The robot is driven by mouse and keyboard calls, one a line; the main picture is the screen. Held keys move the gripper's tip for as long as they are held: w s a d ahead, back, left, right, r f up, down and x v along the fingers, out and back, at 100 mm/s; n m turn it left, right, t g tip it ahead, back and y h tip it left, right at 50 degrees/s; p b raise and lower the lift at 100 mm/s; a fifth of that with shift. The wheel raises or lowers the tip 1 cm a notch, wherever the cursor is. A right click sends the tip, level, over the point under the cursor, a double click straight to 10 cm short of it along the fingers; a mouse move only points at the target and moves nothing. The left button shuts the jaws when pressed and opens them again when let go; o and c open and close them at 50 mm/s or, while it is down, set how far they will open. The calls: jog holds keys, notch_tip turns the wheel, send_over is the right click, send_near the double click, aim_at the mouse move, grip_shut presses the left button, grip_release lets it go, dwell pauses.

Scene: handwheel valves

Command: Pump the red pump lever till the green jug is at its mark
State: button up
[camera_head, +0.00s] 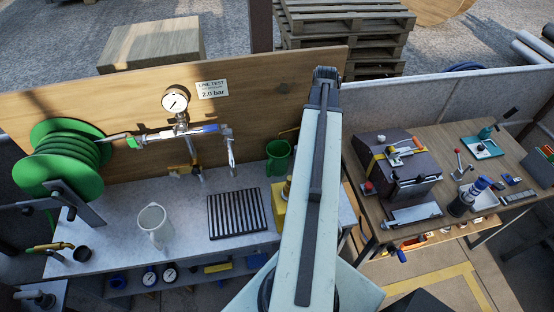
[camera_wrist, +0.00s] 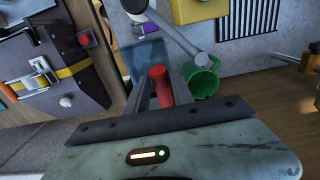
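The red grip of the pump lever (camera_wrist: 160,86) shows between the two fingers of my gripper (camera_wrist: 164,88) in the wrist view. The fingers sit close on both sides of it, and the gripper looks shut on it. A grey rod (camera_wrist: 178,36) runs beside it. The green jug (camera_wrist: 203,82) is just right of the fingers there; in the head view the jug (camera_head: 278,157) stands at the back of the bench. Its mark and level cannot be made out. A yellow body (camera_head: 279,205) is partly hidden behind my arm, which also hides my gripper in the head view.
A black grate (camera_head: 237,213) and a clear jug (camera_head: 152,222) are on the left bench. A gauge (camera_head: 175,101) and pipework are in front of the wooden board (camera_head: 290,95). A green hose reel (camera_head: 62,155) is at left. The right bench (camera_head: 455,140) is crowded.

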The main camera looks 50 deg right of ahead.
jog(key=shift+o, duration=0.9)
jog(key=shift+w+d+f, duration=0.1)
jog(key=shift+f, duration=0.15)
jog(key=shift+r, duration=0.1)
notch_tip(320, 180, up, 7)
jog(key=p, duration=0.7)
jog(key=shift+r, duration=0.1)
jog(key=shift+f, duration=0.25)
